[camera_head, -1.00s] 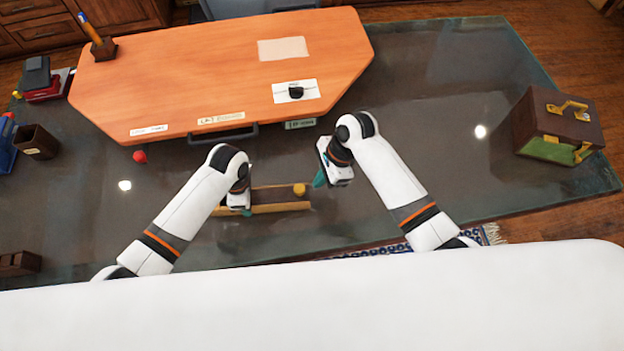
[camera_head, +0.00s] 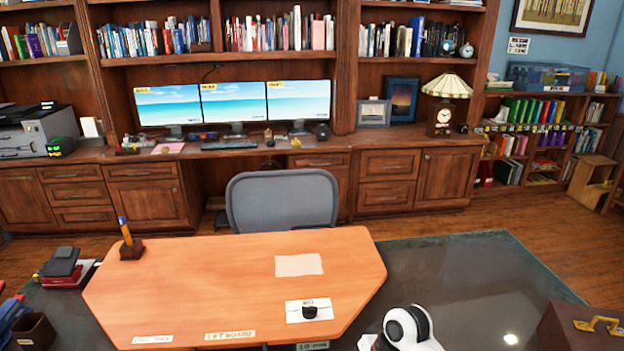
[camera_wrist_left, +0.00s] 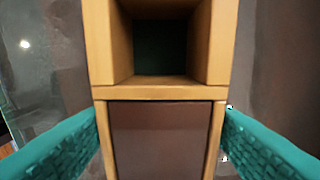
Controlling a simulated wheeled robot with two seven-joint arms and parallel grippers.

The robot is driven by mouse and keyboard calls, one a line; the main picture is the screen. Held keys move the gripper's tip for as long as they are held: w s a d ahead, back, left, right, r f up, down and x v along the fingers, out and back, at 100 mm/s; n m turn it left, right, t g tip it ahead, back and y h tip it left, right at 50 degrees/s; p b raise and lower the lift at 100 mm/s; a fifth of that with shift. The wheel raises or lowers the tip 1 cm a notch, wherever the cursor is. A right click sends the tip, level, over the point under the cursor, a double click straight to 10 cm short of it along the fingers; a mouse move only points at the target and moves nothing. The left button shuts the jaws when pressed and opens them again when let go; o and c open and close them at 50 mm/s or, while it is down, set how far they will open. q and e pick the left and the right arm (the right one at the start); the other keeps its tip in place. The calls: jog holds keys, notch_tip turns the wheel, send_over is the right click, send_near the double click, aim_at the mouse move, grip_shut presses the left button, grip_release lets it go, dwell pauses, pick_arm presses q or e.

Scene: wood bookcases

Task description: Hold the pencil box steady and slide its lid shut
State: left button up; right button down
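The pencil box (camera_wrist_left: 222,45) is in the left wrist view, made of light wood. Its upper part shows a square opening with a dark inside. Below a crossbar lies a flat brown panel (camera_wrist_left: 160,140) between light rails; it looks like the lid, but I cannot be sure. My left gripper (camera_wrist_left: 161,110) has its two teal fingers on opposite sides of the box, their tips against its side walls. In the head view the box and both grippers are out of frame; only part of my right arm shows at the bottom.
The orange desk board (camera_head: 200,285) carries a pen holder (camera_head: 131,249) and a dark knob on a white card (camera_head: 309,312). A brown case (camera_head: 580,330) stands at the right. A grey chair (camera_head: 282,200) is behind the desk.

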pick_arm(q)
jog(key=shift+o, duration=1.4)
